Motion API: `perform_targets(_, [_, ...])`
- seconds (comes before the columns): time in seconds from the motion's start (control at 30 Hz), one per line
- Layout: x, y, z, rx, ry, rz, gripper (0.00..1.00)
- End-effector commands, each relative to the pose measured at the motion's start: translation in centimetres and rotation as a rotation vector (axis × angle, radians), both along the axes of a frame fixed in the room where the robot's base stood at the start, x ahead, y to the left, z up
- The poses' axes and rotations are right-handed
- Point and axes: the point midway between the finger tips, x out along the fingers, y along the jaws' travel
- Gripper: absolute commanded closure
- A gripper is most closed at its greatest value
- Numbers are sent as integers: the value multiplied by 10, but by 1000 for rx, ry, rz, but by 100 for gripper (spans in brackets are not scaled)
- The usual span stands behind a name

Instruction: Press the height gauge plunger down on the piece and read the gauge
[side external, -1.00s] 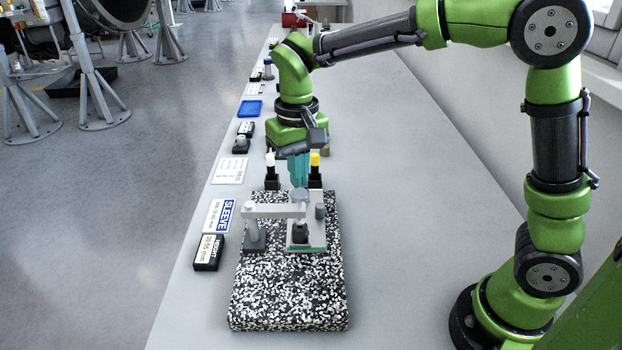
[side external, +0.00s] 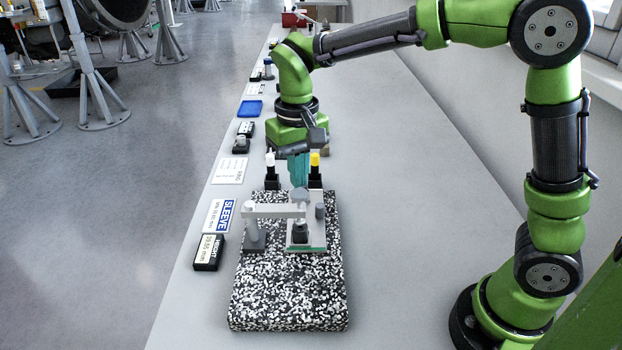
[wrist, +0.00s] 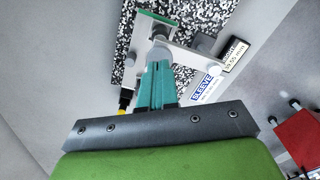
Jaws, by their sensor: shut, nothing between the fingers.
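The height gauge (side external: 276,211) stands on a speckled black-and-white block (side external: 288,295), its grey arm reaching across from a post. Its plunger (side external: 299,195) has a round grey top at the arm's right end. A small dark piece (side external: 300,234) sits below it on a light plate. My gripper (side external: 299,184) points down with teal fingers shut and empty, tips at the plunger's top; exact contact is hard to tell. The fingers also show in the wrist view (wrist: 158,66), hiding part of the plunger. The black readout (side external: 208,252) appears to read 19.55 mm in the wrist view (wrist: 236,58).
A SLEEVE card (side external: 221,216) lies left of the block. White-tipped (side external: 271,171) and yellow-tipped (side external: 315,170) items stand behind it, close to my gripper. A blue tray (side external: 249,108) is farther back. The bench to the right is clear.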

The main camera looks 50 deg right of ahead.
Motion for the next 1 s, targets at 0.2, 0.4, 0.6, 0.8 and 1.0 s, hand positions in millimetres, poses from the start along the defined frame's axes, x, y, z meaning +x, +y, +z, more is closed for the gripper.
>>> perform_targets(0.2, [0,0,0,0,0,0,100])
perform_targets(0.4, [0,0,-3,-1,1,0,100])
perform_targets(0.6, [0,0,-10,0,2,0,100])
perform_targets(0.8, [0,0,-15,0,1,1,100])
perform_targets(1.0, [0,0,-22,-1,1,0,100])
